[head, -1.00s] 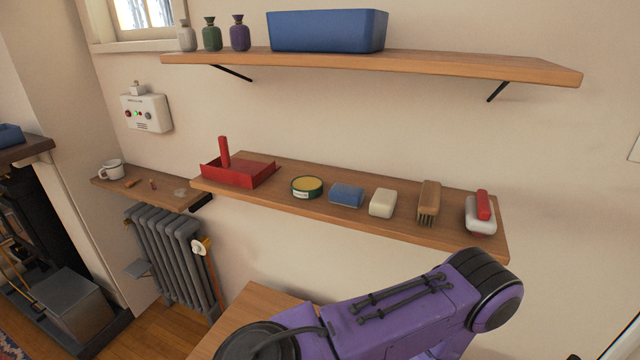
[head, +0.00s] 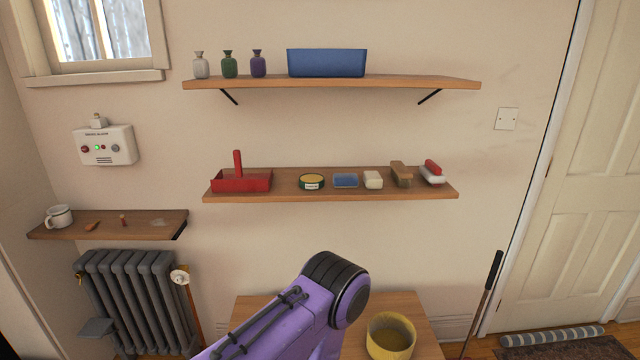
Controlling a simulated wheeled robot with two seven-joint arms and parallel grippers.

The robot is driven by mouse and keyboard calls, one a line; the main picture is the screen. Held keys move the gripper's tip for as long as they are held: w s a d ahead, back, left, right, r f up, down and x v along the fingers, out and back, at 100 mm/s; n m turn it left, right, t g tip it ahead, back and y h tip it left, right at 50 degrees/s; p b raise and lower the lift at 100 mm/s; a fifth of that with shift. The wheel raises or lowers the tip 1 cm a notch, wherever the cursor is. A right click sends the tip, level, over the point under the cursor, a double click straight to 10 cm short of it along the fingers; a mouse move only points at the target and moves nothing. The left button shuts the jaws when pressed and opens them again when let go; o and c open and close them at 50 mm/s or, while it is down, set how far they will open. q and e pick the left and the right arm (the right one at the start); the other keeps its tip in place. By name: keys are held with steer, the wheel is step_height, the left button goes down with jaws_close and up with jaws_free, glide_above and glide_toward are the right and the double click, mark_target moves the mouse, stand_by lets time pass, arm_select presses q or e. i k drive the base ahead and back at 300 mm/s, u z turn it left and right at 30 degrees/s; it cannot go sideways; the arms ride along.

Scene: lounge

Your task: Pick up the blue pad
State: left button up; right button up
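The blue pad (head: 345,180) lies on the lower wall shelf (head: 290,194), between a round green-and-yellow tin (head: 311,181) and a cream block (head: 373,180). It is a small rectangular pad with a paler edge. One of my purple arms reaches up from the bottom of the head view, its dark rounded joint below the shelf and apart from it. Neither of my grippers shows in the view.
The lower shelf also holds a red tray (head: 242,183), a brown brush (head: 401,174) and a red-and-white brush (head: 433,174). An upper shelf (head: 330,83) with a blue bin (head: 327,62) hangs above. A yellow pot (head: 390,337) stands on a table below.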

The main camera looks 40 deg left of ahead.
mark_target(340, 180)
steer(key=u, duration=1.85)
